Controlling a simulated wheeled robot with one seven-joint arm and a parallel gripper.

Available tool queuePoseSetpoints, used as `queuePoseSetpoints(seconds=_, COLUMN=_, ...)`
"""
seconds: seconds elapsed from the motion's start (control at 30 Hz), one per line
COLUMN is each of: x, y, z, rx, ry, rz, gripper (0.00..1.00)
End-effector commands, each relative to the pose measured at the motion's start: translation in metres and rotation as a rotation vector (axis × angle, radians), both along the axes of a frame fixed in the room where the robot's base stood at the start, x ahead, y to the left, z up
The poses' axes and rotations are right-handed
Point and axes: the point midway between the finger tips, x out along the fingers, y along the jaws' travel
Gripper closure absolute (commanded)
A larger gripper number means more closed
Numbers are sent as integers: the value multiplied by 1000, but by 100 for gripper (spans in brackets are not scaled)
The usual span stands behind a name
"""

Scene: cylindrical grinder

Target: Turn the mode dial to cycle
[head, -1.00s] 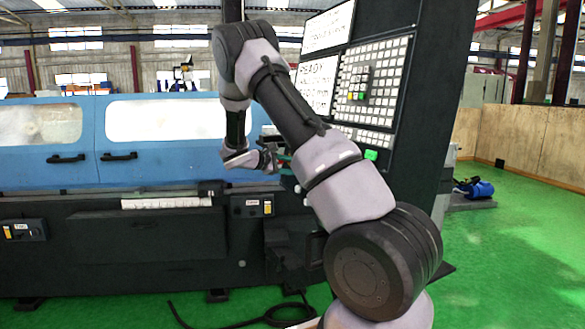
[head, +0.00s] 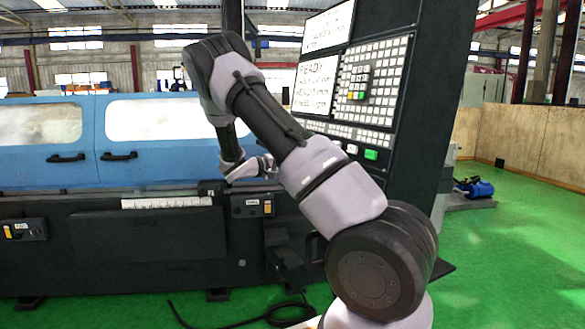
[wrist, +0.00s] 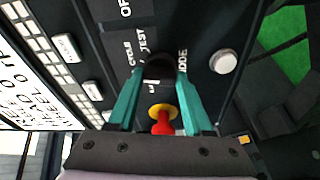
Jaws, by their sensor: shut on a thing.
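The mode dial (wrist: 160,69) is a dark round knob on the black control panel in the wrist view. The dial's pointer cannot be made out clearly. A red button with a yellow collar (wrist: 162,120) shows between the fingers, nearer the palm.
A pale round knob (wrist: 223,62) sits close to the right of the dial. White keys (wrist: 66,47) and a screen lie to the left. In the head view the control cabinet (head: 425,110) stands behind my arm, beside the blue grinder doors (head: 160,160).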

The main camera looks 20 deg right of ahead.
Motion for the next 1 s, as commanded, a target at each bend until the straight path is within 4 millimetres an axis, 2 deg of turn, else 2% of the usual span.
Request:
queuePoseSetpoints(seconds=0.33, x=0, y=1, z=-1, rx=3, ry=-132, rz=-25, gripper=100)
queuePoseSetpoints(seconds=0.87, x=0, y=1, z=-2, rx=5, ry=-154, rz=-28, gripper=100)
queuePoseSetpoints(seconds=0.9, x=0, y=1, z=-2, rx=5, ry=-154, rz=-28, gripper=42)
queuePoseSetpoints(seconds=0.97, x=0, y=1, z=-2, rx=4, ry=-154, rz=-28, gripper=19)
queuePoseSetpoints(seconds=1.0, x=0, y=1, z=-2, rx=4, ry=-154, rz=-28, gripper=19)
